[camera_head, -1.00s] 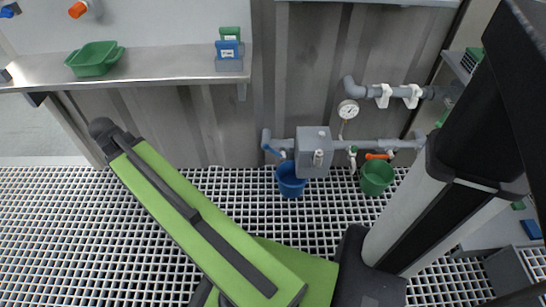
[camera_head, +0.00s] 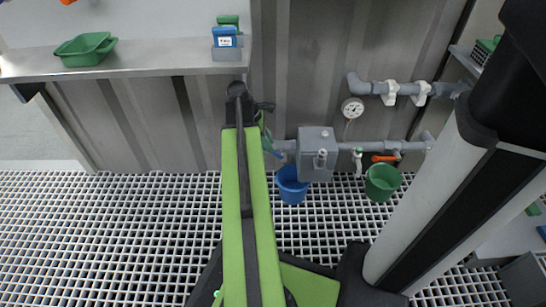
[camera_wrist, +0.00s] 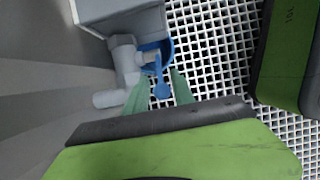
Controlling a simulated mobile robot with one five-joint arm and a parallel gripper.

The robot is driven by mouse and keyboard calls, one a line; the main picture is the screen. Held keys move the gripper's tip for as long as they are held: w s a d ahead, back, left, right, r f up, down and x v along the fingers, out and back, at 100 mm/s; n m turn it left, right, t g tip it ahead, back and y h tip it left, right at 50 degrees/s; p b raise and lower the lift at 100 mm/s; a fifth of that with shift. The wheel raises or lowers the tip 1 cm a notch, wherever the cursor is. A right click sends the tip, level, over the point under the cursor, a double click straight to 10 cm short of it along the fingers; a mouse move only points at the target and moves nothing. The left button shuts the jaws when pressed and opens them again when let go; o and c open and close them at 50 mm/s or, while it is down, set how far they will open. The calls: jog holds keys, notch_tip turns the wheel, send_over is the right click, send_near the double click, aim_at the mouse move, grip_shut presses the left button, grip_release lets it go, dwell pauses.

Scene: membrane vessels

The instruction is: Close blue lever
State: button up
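The blue lever (camera_head: 272,149) is on the left end of the lower grey pipe, left of a grey box (camera_head: 316,154). In the head view my gripper (camera_head: 264,133) is just above and left of the lever, partly hidden by my arm.
A gauge (camera_head: 352,108) is above. A metal shelf (camera_head: 130,63) runs along the upper left.

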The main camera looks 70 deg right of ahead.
aim_at(275, 153)
jog(key=b+x, duration=0.4)
jog(key=x, duration=0.1)
jog(key=shift+f, duration=0.35)
jog(key=shift+r, duration=0.1)
grip_shut()
jog(key=shift+a, duration=0.15)
dwell(0.7)
jog(key=shift+s, duration=0.1)
